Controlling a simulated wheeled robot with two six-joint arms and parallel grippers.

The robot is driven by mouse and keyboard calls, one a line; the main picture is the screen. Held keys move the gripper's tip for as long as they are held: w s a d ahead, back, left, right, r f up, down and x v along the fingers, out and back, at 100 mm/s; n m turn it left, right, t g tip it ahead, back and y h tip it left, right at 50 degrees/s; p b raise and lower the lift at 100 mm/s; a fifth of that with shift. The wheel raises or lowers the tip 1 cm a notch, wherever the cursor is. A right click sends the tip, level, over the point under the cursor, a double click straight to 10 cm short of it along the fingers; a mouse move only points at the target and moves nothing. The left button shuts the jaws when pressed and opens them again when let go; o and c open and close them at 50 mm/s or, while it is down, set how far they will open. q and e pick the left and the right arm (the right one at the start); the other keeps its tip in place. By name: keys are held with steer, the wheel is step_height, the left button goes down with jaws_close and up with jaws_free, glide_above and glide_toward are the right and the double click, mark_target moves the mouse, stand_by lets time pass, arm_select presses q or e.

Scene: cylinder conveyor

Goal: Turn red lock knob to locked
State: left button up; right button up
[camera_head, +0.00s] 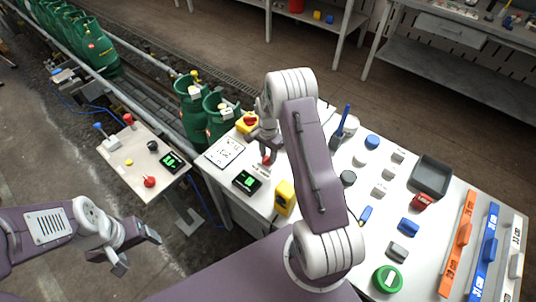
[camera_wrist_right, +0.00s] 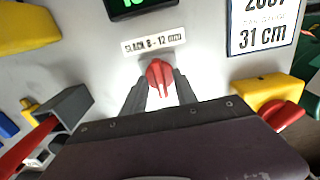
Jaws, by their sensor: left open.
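The red lock knob (camera_wrist_right: 159,74) stands on the white table just below the "SLACK 8 - 12 mm" label in the right wrist view. In the head view the red knob (camera_head: 266,160) shows only in part beside my right gripper (camera_head: 262,148). In the wrist view the fingers of my right gripper (camera_wrist_right: 160,82) lie on both sides of the knob, and the knob fills the space between their tips. The knob's long grip points toward the wrist camera. My left gripper (camera_head: 138,252) is open and empty, low at the left, apart from the tables.
A yellow box with another red knob (camera_wrist_right: 272,98) stands to the right in the wrist view. A small black display (camera_head: 246,182) and a yellow device (camera_head: 284,198) are close by. Green gas cylinders (camera_head: 218,115) stand behind. A small side table (camera_head: 140,185) holds controls.

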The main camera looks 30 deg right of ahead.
steer(key=shift+f, duration=0.15)
jaws_close()
